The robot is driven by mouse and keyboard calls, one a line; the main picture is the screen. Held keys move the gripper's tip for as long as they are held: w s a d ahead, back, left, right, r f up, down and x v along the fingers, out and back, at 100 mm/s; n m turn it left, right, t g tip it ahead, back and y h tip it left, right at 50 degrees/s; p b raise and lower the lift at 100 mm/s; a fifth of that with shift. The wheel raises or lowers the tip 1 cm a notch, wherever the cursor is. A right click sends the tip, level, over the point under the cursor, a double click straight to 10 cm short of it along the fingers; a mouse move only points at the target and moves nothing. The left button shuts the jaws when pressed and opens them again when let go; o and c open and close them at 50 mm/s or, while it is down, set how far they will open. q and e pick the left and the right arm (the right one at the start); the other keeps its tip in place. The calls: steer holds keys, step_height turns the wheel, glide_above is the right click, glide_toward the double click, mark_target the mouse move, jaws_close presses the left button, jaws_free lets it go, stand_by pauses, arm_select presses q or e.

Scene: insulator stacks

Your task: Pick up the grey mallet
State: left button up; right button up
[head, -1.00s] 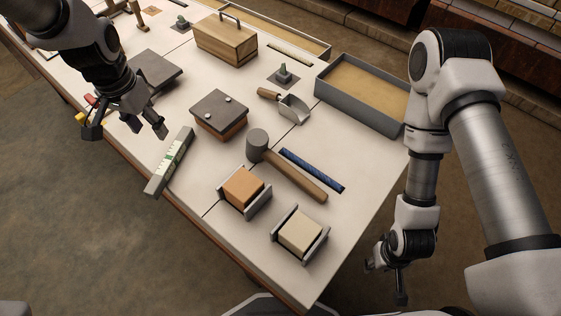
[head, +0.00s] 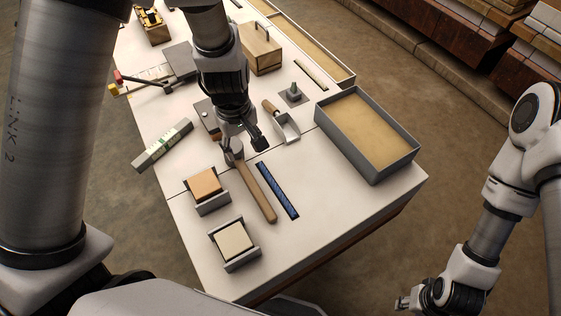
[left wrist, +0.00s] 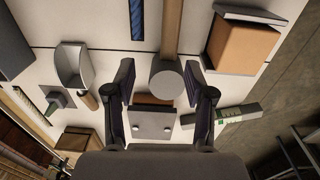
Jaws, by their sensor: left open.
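The grey mallet lies on the white table, with its wooden handle (head: 257,190) pointing towards the near side and its grey head (head: 233,158) partly hidden by my gripper. My left gripper (head: 244,146) is open and empty above the head end. In the left wrist view the mallet's round grey head (left wrist: 167,82) shows between the two spread fingers, nearer the right one, with the handle running up out of view. I cannot tell whether a finger touches it. My right gripper (head: 403,303) is off the table at the lower right, too small to read.
A blue strip (head: 278,190) lies right beside the handle. Orange (head: 205,184) and cream (head: 233,239) blocks in grey holders stand nearer. A metal scoop (head: 286,127), a grey-lidded box (left wrist: 152,123) and a sand tray (head: 367,180) surround the mallet. The right table corner is clear.

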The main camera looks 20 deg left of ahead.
mark_target(243, 164)
arm_select(q)
steer(key=f, duration=0.2)
steer(key=s+a+f, duration=0.1)
steer(key=shift+a+f, duration=0.1)
steer(key=shift+f, duration=0.1)
steer(key=f, duration=0.3)
steer(key=f+b, duration=0.1)
steer(key=shift+w+d+f, duration=0.15)
steer(key=shift+w+d, duration=0.05)
steer(key=shift+d, duration=0.15)
steer(key=shift+a+f, duration=0.2)
steer(key=shift+f, duration=0.15)
steer(key=shift+r, duration=0.1)
jaws_close()
